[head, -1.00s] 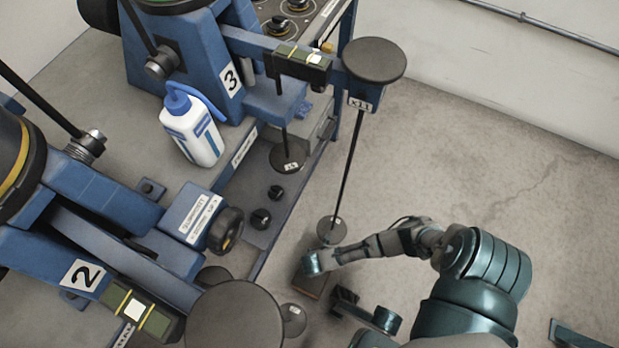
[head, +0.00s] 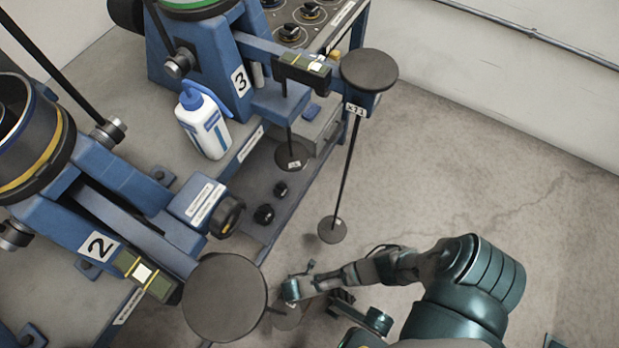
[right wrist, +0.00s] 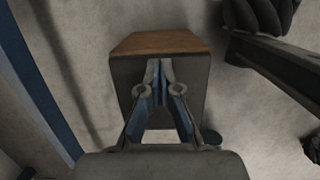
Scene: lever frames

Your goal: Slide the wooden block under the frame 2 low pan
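The wooden block (right wrist: 160,42) shows in the right wrist view with a brown top and a dark near face. In the head view it is not clearly visible. My right gripper (right wrist: 158,68) has its fingertips together in front of the block's dark face; they overlap it in view, but contact cannot be told. In the head view my right gripper (head: 290,290) is low, beside the frame 2 top pan (head: 225,298). The frame 2 low pan (head: 286,319) shows only partly, below the right gripper. My left gripper is not in view.
Frame 3 (head: 238,80) has a top pan (head: 369,70) and a low pan (head: 332,229) on a thin rod. A white bottle (head: 204,125) stands on the bench. The floor at right is clear.

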